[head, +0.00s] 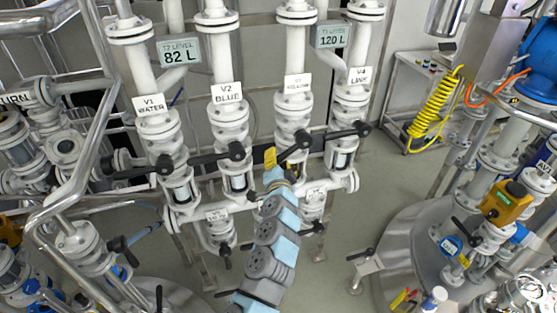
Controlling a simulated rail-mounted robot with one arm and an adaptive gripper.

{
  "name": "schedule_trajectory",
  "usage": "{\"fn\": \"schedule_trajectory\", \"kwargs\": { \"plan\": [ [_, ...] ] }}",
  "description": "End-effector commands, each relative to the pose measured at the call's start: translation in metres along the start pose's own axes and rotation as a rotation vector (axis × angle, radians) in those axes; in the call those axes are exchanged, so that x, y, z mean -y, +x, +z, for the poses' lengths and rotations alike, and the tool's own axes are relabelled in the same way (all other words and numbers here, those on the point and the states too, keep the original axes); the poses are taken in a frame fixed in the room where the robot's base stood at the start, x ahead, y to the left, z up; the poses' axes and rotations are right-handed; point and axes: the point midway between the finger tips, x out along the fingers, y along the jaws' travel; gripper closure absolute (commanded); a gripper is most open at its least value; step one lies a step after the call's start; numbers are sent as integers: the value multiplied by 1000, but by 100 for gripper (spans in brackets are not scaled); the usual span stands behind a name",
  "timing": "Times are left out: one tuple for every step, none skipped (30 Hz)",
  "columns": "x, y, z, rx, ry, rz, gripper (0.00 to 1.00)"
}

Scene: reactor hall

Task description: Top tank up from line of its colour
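Several white vertical lines carry labels: V1 WATER (149,104), V2 BLUE (227,93), a V3 label (298,84) too small to read surely, and V4 (360,75), its word unclear. Black lever handles sit at V1 (140,171), V2 (208,157), V3 (303,141) and V4 (340,134), roughly crosswise to their pipes. The T2 display (180,51) reads 82 L; the T1 display (332,37) reads 120 L. My gripper (279,165) is at the V3 lever's left end; its fingers are not clear, and I cannot tell if they touch it.
Two lower valves (219,232) (313,204) hang beneath the lines. Steel railing (95,150) stands at left. A steel tank (395,235) with a yellow actuator (506,203) is at right. A trolley (425,75) with a yellow hose (437,105) stands behind.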

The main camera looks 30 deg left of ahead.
Motion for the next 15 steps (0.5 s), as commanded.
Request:
{"fn": "schedule_trajectory", "kwargs": {
  "plan": [
    [0, 0, 0, 0, 0, 0, 49],
    [0, 0, 0, 0, 0, 1, 49],
    [-1, 0, 0, 0, 0, 1, 49],
    [-1, 0, 0, 0, 0, 1, 49],
    [-1, 0, 0, 0, 0, 1, 49],
    [-1, -1, 0, 0, 0, 1, 49],
    [-1, -1, 0, 0, 0, 1, 49],
    [-1, -2, 0, -1, 0, 1, 49],
    [0, -3, -1, -2, 0, 1, 49],
    [0, -4, -1, -2, 1, 0, 49],
    [0, -6, -1, -4, 1, 0, 49],
    [0, -9, -2, -5, 1, 0, 49],
    [0, -11, -1, -5, 1, 0, 49],
    [0, -13, -1, -4, 1, 0, 49],
    [-1, -16, 1, -2, 2, 1, 49]
  ]
}}
